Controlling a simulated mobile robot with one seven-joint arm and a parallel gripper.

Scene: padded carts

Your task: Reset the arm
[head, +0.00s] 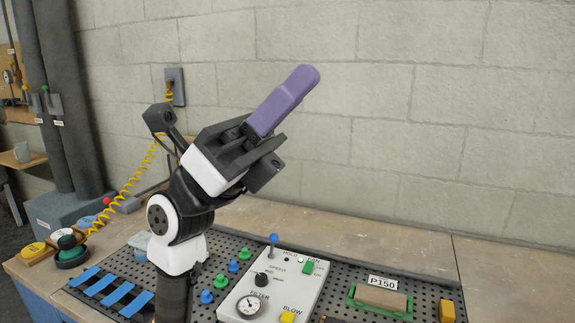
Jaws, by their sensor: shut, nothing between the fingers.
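My arm rises from the front of the workbench, bent at its joints. My gripper (302,78) has purple fingers pressed together and points up and to the right. It is in the air in front of the block wall, clear of the bench. It holds nothing. The lower part of my arm hides some of the pegboard behind it.
A white control panel (254,287) with a gauge, knobs and a blue-tipped lever stands on the black pegboard. A green tray with a tan block (381,299) sits right, near a yellow block (447,311). A coiled yellow cable (131,184) hangs left of my arm.

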